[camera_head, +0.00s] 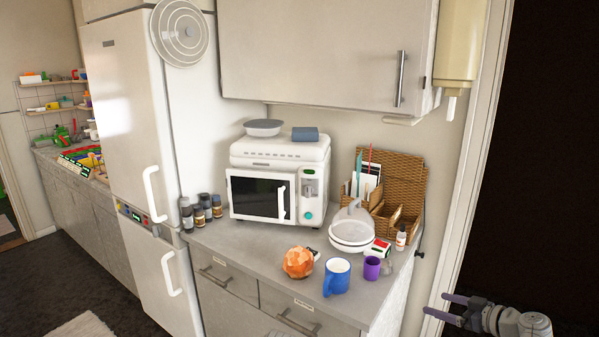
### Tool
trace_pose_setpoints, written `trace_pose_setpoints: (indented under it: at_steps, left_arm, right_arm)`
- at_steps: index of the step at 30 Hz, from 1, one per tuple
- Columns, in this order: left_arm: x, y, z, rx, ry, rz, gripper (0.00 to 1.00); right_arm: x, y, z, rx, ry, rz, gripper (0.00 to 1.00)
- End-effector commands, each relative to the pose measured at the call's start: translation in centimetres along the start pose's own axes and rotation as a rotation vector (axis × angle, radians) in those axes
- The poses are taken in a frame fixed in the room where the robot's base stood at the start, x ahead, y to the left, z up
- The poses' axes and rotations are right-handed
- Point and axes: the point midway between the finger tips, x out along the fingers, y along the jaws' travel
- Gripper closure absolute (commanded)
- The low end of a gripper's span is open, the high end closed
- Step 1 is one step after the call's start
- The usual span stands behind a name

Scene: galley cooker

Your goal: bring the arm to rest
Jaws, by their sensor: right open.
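My right gripper (450,308) is at the lower right, to the right of the counter and in front of the dark doorway. Its two purple fingers are apart with nothing between them. It touches nothing that I can see. My left gripper is not in this view. The small white cooker (277,181) stands on the counter (225,240) with its dark-windowed door shut.
A blue mug (337,277), a purple cup (371,268), an orange crumpled ball (298,262) and a white bowl-shaped item (352,232) stand near the counter's front. A wicker organiser (402,185) is behind. A tall white fridge (130,110) stands left. The dark doorway (540,150) is right.

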Motion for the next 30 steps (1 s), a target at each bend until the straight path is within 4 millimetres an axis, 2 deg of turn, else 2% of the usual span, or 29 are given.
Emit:
trace_pose_setpoints:
  at_steps: [2,10,17,23,26,30]
  left_arm:
    - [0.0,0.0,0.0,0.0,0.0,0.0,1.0]
    - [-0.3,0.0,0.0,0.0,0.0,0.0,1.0]
    - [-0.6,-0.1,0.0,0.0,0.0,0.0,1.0]
    - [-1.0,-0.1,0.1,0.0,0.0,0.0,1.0]
    - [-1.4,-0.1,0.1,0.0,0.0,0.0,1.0]
    - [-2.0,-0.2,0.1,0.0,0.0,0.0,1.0]
  right_arm:
    - [0.0,0.0,0.0,0.0,0.0,0.0,0.09]
    - [2.2,-3.0,0.3,0.037,-0.072,-0.063,0.09]
    - [4.7,-7.1,0.9,0.082,-0.177,-0.134,0.09]
    - [7.2,-12.6,2.0,0.139,-0.334,-0.206,0.09]
    - [8.4,-16.4,2.9,0.17,-0.451,-0.24,0.09]
    - [9.5,-22.9,4.6,0.21,-0.675,-0.253,0.09]
